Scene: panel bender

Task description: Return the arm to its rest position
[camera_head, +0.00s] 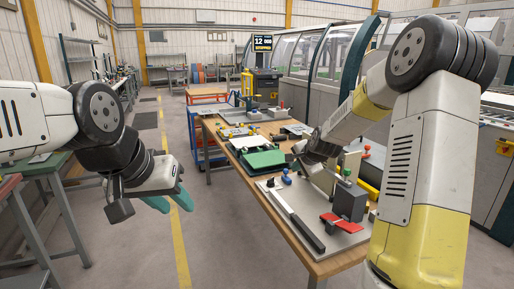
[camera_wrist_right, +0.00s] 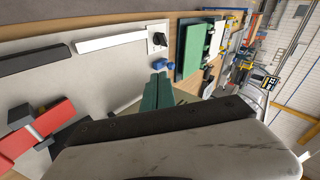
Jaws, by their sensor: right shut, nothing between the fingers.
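My right arm reaches over the workbench (camera_head: 300,236) in the head view. Its gripper (camera_head: 304,160) is above the bench, with its fingers mostly hidden there. In the right wrist view the green fingers of the right gripper (camera_wrist_right: 158,92) are together with nothing between them. My left gripper (camera_head: 178,204) hangs at the left over the floor, clear of the bench. Its teal fingers point down and look apart, with nothing between them.
A green part (camera_head: 262,160) lies further back. A green-framed table (camera_head: 47,163) stands left. The floor between is clear.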

